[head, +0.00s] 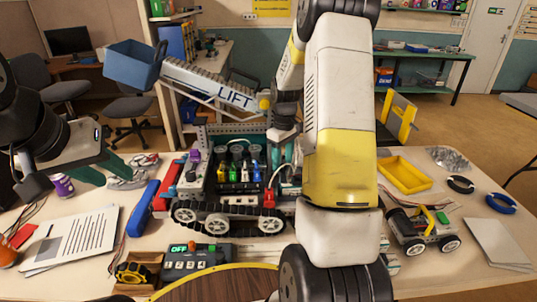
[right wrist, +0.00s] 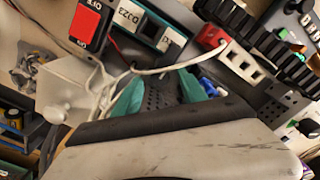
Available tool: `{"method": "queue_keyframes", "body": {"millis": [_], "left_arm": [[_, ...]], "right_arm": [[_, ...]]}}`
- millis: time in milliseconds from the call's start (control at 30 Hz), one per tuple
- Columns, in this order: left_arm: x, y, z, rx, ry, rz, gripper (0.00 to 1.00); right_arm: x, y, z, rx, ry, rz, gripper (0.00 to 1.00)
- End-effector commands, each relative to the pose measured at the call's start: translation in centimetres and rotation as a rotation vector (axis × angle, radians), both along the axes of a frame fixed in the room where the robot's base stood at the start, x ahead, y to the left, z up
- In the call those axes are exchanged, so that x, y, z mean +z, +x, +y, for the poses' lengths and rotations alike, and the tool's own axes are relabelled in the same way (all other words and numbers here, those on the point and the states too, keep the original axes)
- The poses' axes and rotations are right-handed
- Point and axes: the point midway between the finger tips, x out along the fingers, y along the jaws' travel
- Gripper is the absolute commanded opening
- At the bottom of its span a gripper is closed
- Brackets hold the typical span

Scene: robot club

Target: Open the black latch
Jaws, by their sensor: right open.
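A tracked robot (head: 230,218) with black treads stands mid-table, carrying yellow, green, blue and red plugs. I cannot single out the black latch in either view. In the right wrist view, my right gripper (right wrist: 160,95) is open, its teal fingers apart over a dark perforated plate (right wrist: 163,90). A red plug (right wrist: 212,37) on a white socket block (right wrist: 240,62) and a white cable lie just beyond the fingers. In the head view my right arm hides part of the robot. My left gripper (head: 101,170) is at the left above the table, green fingers apart, empty.
A control box (head: 200,258) with a green OFF display stands in front of the robot. Papers (head: 75,238) and a blue tool (head: 141,208) lie left. A LIFT arm (head: 220,92) rises behind.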

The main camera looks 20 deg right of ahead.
Motion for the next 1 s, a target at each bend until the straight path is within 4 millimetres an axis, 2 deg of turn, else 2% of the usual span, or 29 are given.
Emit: {"method": "queue_keyframes", "body": {"millis": [133, 400, 600, 667, 1000], "left_arm": [[0.00, 0.00, 0.00, 0.000, 0.000, 0.000, 0.36], [0.00, 0.00, 0.00, 0.000, 0.000, 0.000, 0.36], [0.00, 0.00, 0.00, 0.000, 0.000, 0.000, 0.36], [0.00, 0.00, 0.00, 0.000, 0.000, 0.000, 0.36], [0.00, 0.00, 0.00, 0.000, 0.000, 0.000, 0.36]], "right_arm": [[-1.04, -0.05, -0.02, -0.001, -0.001, 0.001, 0.50], [-1.16, -0.04, -0.02, -0.001, 0.000, 0.000, 0.50], [-1.13, -0.03, -0.01, -0.001, 0.000, 0.000, 0.10], [-1.13, -0.03, -0.01, -0.001, 0.000, 0.000, 0.00], [-1.10, -0.01, -0.02, -0.032, -0.001, 0.000, 0.00]]}}
